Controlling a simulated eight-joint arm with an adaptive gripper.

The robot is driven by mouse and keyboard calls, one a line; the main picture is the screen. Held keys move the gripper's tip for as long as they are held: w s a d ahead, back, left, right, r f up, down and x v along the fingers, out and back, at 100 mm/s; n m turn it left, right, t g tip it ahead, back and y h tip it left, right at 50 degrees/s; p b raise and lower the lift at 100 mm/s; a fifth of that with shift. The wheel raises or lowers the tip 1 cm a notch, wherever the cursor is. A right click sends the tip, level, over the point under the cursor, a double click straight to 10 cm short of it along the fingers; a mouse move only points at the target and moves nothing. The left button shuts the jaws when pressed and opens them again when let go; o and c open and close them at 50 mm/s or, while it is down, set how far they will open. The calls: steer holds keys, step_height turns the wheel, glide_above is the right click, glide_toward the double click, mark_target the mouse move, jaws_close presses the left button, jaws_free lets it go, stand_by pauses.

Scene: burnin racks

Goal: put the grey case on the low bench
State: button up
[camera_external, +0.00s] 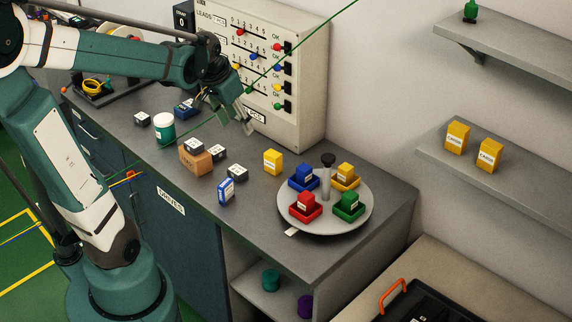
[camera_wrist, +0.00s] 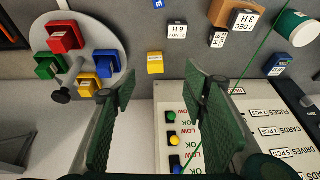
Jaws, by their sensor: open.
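I cannot pick out a plainly grey case. A black case (camera_external: 440,302) with an orange handle (camera_external: 392,292) lies at the bottom right of the external view, cut off by the frame edge. It rests on a pale surface (camera_external: 424,258), lower than the grey counter, which looks like the low bench. In the wrist view a dark edge with an orange strip (camera_wrist: 8,28) shows at the upper left. My gripper (camera_external: 247,120) is open and empty above the counter, in front of the panel, far from the black case. Its two green fingers (camera_wrist: 160,82) stand apart in the wrist view.
A round turntable (camera_external: 330,227) with coloured trays and a central post stands on the counter's right end. Small boxes, a cardboard box (camera_external: 195,161) and a white-green tub (camera_external: 164,127) stand left. A panel (camera_external: 305,85) stands behind. Wall shelves (camera_external: 510,178) hold yellow boxes.

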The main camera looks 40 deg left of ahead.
steer(key=w+a+f+g, duration=0.1)
steer(key=w+a+f, duration=0.4)
steer(key=a, duration=0.4)
steer(key=g+b, duration=0.1)
steer(key=g, duration=0.1)
glide_above(216, 150)
steer(key=s, duration=0.1)
steer(key=shift+h, duration=0.4)
step_height(216, 150, down, 10)
steer(key=shift+s+a+f, duration=0.1)
steer(key=shift+w+f, duration=0.2)
steer(key=shift+f, duration=1)
steer(key=shift+w+f+b, duration=0.2)
steer(key=shift+f, duration=1.1)
steer(key=shift+w+f+b, duration=0.15)
steer(key=shift+w+f, duration=0.05)
steer(key=shift+f, duration=1.1)
steer(key=c, duration=1)
steer(key=shift+r, duration=0.15)
steer(key=shift+c, duration=0.4)
